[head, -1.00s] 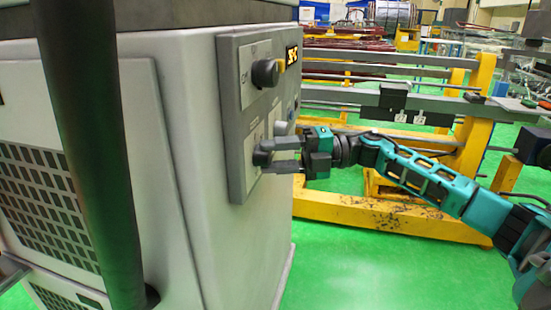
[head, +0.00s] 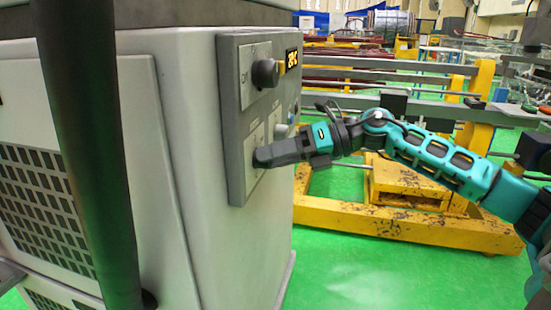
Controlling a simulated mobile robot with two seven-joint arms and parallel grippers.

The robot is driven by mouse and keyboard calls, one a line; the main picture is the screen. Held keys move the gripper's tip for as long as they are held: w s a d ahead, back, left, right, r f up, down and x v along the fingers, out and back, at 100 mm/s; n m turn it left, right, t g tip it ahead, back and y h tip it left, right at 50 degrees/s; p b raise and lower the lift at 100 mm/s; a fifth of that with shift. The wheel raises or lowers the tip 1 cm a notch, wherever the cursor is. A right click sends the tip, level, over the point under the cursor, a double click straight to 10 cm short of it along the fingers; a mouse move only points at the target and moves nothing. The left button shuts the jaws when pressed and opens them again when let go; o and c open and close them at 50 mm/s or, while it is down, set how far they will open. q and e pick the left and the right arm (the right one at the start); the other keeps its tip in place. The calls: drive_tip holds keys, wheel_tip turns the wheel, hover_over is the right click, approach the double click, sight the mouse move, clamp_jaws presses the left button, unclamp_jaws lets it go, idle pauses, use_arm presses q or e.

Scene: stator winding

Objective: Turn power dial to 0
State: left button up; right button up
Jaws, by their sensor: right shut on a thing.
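A grey control panel (head: 232,110) is on the side of a white machine cabinet. It has a black round dial (head: 265,74) at the top and a lower dial that my right gripper (head: 263,157) covers. The right gripper is shut on this lower dial, with its fingers turned so that one mostly hides the other. The lower dial's pointer and its scale cannot be read, and the panel lettering is too small to tell which is the power dial. My left gripper is not in view.
The white cabinet (head: 185,200) fills the left, with a dark vertical post (head: 95,170) in front of it. A yellow steel frame (head: 400,228) with grey rails stands behind my right arm. The green floor (head: 365,280) is clear at the lower right.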

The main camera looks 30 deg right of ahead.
drive_tip(key=shift+n, duration=0.3)
idle(0.4)
drive_tip(key=o, duration=1.1)
drive_tip(key=shift+c, duration=0.2)
drive_tip(key=b+v, duration=0.4)
drive_tip(key=v, duration=0.9)
drive_tip(key=shift+a, duration=0.15)
drive_tip(key=shift+r, duration=0.1)
